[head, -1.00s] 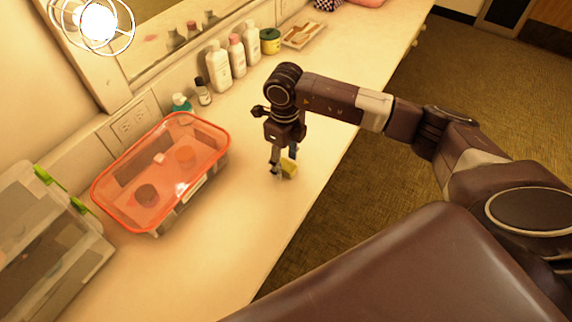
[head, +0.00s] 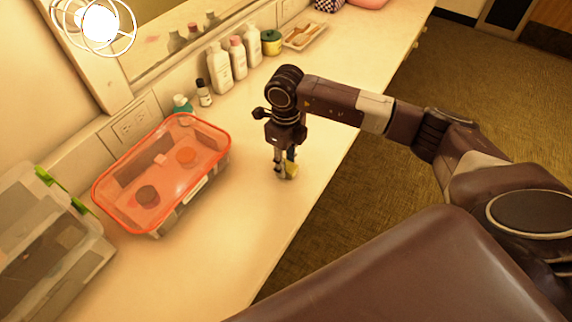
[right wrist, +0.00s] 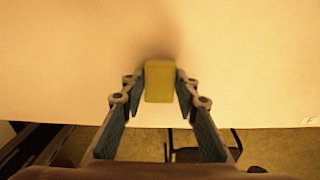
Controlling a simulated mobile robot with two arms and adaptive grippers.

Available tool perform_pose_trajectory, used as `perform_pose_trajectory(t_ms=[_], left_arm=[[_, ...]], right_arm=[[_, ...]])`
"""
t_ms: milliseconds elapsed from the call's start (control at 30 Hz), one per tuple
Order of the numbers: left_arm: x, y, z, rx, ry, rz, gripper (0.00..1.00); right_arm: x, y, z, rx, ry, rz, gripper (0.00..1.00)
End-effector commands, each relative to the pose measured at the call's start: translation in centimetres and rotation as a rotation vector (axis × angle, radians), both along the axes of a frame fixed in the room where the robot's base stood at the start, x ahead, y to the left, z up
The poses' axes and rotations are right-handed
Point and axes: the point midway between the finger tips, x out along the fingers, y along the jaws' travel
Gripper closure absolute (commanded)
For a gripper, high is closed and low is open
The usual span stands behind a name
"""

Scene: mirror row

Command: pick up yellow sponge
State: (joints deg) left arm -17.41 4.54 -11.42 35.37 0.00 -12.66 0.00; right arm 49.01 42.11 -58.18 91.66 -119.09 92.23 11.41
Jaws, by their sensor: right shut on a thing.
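The yellow sponge (head: 291,170) is on the pale counter, near its front edge, partly hidden by my right gripper (head: 285,172) in the head view. In the right wrist view the sponge (right wrist: 159,82) is a small yellow block between the two fingertips of my right gripper (right wrist: 160,88). The fingers point down and are shut on the sponge's two sides. I cannot tell whether the sponge is clear of the counter. My left gripper is not in view.
A clear box with an orange-rimmed lid (head: 128,217) stands left of the gripper. A clear bin with green clips (head: 85,268) is at the far left. Several bottles (head: 237,58) line the mirror. The counter (head: 222,262) is bare around the gripper.

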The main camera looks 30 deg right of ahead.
Motion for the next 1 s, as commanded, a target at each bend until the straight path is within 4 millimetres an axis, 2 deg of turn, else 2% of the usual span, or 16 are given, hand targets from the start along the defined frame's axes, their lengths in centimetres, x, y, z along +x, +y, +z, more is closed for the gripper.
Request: perform_pose_trajectory(t_ms=[133, 267, 500, 700, 800, 1000], left_arm=[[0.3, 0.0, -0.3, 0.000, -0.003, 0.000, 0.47], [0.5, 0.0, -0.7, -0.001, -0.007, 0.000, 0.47], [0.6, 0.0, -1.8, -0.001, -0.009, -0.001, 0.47], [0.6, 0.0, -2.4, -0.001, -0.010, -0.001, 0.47], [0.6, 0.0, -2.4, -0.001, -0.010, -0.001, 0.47], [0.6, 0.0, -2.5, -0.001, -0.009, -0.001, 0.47]], right_arm=[[0.1, 0.0, 1.5, 0.001, -0.004, 0.001, 0.84], [0.2, 0.0, 4.0, 0.002, -0.007, 0.000, 0.84], [0.2, 0.0, 11.0, 0.001, -0.010, 0.002, 0.84], [0.1, 0.0, 16.0, 0.001, -0.006, 0.001, 0.84], [0.1, 0.0, 17.8, 0.000, -0.004, 0.000, 0.84], [0.0, 0.0, 19.4, 0.000, -0.001, -0.001, 0.84]])
